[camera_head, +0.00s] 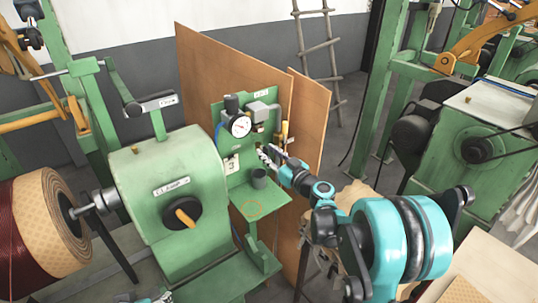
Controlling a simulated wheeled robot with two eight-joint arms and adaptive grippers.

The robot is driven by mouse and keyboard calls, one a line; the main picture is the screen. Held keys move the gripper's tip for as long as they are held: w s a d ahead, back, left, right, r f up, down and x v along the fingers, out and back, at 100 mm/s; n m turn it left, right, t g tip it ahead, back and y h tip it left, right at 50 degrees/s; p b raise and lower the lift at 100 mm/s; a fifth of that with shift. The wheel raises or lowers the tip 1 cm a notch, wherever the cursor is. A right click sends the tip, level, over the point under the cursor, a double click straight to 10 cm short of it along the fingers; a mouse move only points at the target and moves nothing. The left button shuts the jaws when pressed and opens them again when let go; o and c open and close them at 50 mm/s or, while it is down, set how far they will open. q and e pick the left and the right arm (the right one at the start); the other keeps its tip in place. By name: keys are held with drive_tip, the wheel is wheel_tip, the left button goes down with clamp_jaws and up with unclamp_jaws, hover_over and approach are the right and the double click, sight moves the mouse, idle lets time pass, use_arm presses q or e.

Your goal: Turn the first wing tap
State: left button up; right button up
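A green panel (225,178) with a round white pressure gauge (240,126) stands in the middle of the head view. My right gripper (268,153) is at the panel's right side, below and right of the gauge. The wing taps are too small to make out clearly, and the gripper partly covers the fittings there. I cannot tell whether its fingers touch a tap or are open or shut. Of my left gripper (157,299), only a small sliver seems to show at the bottom edge, left of centre.
A green machine housing with a black-and-orange knob (182,213) stands left of the panel. Brown boards (225,65) rise behind. A large coil (45,235) is at the far left.

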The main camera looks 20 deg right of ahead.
clamp_jaws()
drive_tip(key=shift+m, duration=0.4)
drive_tip(key=shift+w+d+f+m+b, duration=0.1)
drive_tip(key=shift+d+f+m+b, duration=0.2)
drive_tip(key=shift+m, duration=2.55)
drive_tip(key=shift+w+d+f+m+b, duration=0.15)
drive_tip(key=shift+m+b, duration=0.3)
drive_tip(key=shift+m, duration=2.35)
drive_tip(key=shift+d+f+m+b, duration=0.2)
drive_tip(key=shift+f+m+b, duration=0.15)
drive_tip(key=shift+m, duration=2.5)
